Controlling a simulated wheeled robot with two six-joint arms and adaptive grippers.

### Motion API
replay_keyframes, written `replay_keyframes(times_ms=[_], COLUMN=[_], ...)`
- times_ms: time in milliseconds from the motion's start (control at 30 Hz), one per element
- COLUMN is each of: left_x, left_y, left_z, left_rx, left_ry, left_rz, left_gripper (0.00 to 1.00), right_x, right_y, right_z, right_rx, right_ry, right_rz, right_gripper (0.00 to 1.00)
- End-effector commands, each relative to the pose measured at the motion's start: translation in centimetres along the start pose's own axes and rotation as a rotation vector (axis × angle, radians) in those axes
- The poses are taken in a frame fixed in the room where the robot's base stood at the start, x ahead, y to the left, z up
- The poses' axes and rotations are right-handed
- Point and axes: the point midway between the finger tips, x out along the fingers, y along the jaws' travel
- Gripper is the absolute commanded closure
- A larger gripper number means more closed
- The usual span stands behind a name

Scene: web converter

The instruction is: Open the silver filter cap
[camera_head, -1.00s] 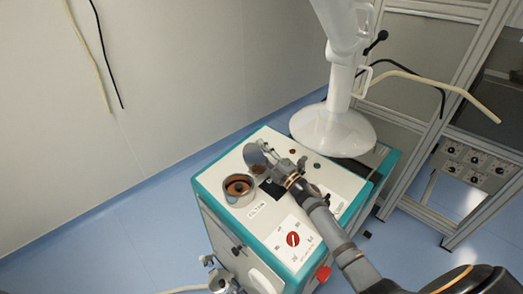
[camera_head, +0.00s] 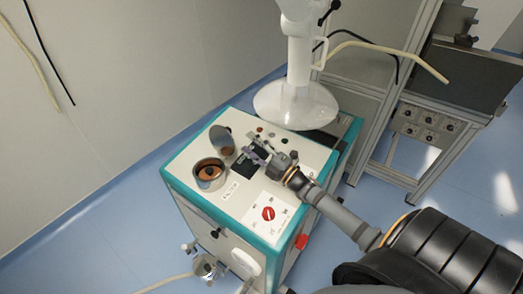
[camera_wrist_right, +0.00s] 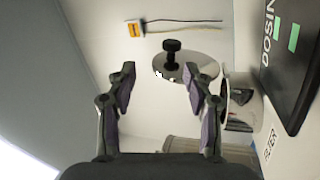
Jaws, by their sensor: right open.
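The silver filter cap (camera_head: 222,139) is a round shiny disc. It stands raised at the back edge of the round filter cup (camera_head: 209,175), whose reddish-brown inside shows. In the right wrist view the cap (camera_wrist_right: 200,68) shows its shiny face and black knob (camera_wrist_right: 171,46), ahead of my fingers. My right gripper (camera_head: 251,151) is open, to the right of the cap over the machine's top. Its two fingers (camera_wrist_right: 159,72) are spread with nothing between them. A gap to the cap seems to show. My left gripper is not in view.
The white and teal machine (camera_head: 188,192) carries a red rotary switch (camera_head: 268,213) and small buttons at the back. A metal frame (camera_head: 382,105) is at the right. Blue floor (camera_head: 100,240) is clear at left.

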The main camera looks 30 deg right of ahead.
Motion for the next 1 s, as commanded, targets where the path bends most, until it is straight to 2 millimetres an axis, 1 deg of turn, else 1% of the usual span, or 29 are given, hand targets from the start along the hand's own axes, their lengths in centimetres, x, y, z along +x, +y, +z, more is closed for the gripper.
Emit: replay_keyframes(times_ms=[33, 133, 300, 467, 900, 967, 1000], left_x=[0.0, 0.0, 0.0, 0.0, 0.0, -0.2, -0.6], left_y=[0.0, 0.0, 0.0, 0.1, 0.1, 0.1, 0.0], left_z=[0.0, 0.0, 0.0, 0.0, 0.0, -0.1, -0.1], left_rx=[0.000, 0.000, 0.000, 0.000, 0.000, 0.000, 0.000], left_ry=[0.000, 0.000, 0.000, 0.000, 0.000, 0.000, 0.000], left_rz=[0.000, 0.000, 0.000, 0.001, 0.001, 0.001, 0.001], left_gripper=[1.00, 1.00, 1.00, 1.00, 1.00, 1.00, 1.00], right_x=[-1.0, -2.5, -4.1, -4.5, -4.5, -4.4, -4.3], right_y=[0.1, 0.5, 1.0, 1.2, 1.2, 1.4, 1.8], right_z=[-0.1, -0.2, -0.2, -0.2, -0.2, -0.2, -0.3], right_rx=[-0.001, 0.000, 0.002, 0.002, 0.002, 0.002, 0.002], right_ry=[0.003, 0.003, 0.002, -0.001, -0.001, -0.001, -0.001], right_rz=[-0.006, -0.005, -0.001, 0.000, 0.001, 0.001, 0.001], right_gripper=[0.48, 0.48, 0.48, 0.48, 0.48, 0.48, 0.48])
